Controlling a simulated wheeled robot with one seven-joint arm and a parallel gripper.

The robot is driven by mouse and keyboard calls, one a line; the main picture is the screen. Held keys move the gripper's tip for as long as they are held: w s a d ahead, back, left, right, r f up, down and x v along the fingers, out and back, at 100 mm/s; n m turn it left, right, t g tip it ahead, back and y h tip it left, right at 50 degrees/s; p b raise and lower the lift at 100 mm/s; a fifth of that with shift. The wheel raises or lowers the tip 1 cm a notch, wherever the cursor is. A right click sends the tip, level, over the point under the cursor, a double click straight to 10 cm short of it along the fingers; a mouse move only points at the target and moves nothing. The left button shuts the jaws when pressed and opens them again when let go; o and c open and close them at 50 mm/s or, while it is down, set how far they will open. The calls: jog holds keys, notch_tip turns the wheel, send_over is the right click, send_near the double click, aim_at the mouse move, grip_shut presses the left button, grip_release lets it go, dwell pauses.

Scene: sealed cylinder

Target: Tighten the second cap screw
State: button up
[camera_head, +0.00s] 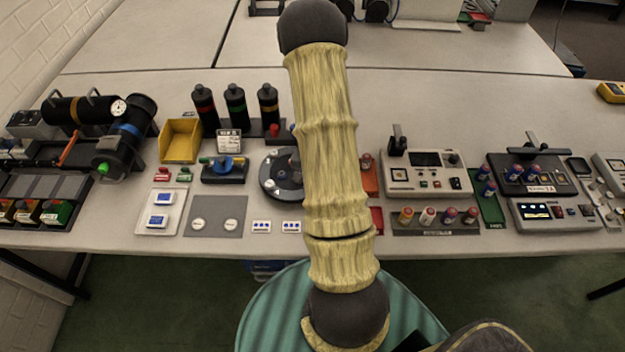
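My arm, in a yellow sleeve with dark joints, crosses the middle of the head view from bottom to top. My gripper does not show. A black cylinder with a yellow band (62,109) and a round gauge (118,108) lies at the back left. A second black cylinder with a blue band (122,148) lies in front of it at a slant. A round black fixture (270,182) sits on the table, partly hidden behind my arm. I cannot pick out any cap screw at this size.
A grey mat (217,229) lies near the front edge. Right of my arm are a control box (425,181), several small coloured bottles and a display unit (545,213). The table's back strip is mostly clear.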

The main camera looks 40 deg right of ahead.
jog(key=shift+w+r, duration=0.1)
jog(key=shift+w, duration=0.05)
jog(key=o, duration=1)
notch_tip(320, 180, up, 17)
jog(key=b, duration=0.1)
jog(key=shift+r, duration=0.2)
dwell(0.5)
jog(key=s+a+r+n+t, duration=0.1)
jog(key=s+a+n, duration=0.2)
jog(key=a, duration=0.7)
jog(key=s+a+n+t, duration=0.1)
jog(key=s+a+n, duration=0.3)
jog(key=a, duration=0.6)
jog(key=n, duration=0.2)
jog(key=shift+s+a+r+n+t, duration=0.2)
jog(key=shift+s+r+n+t, duration=0.1)
jog(key=shift+r, duration=0.05)
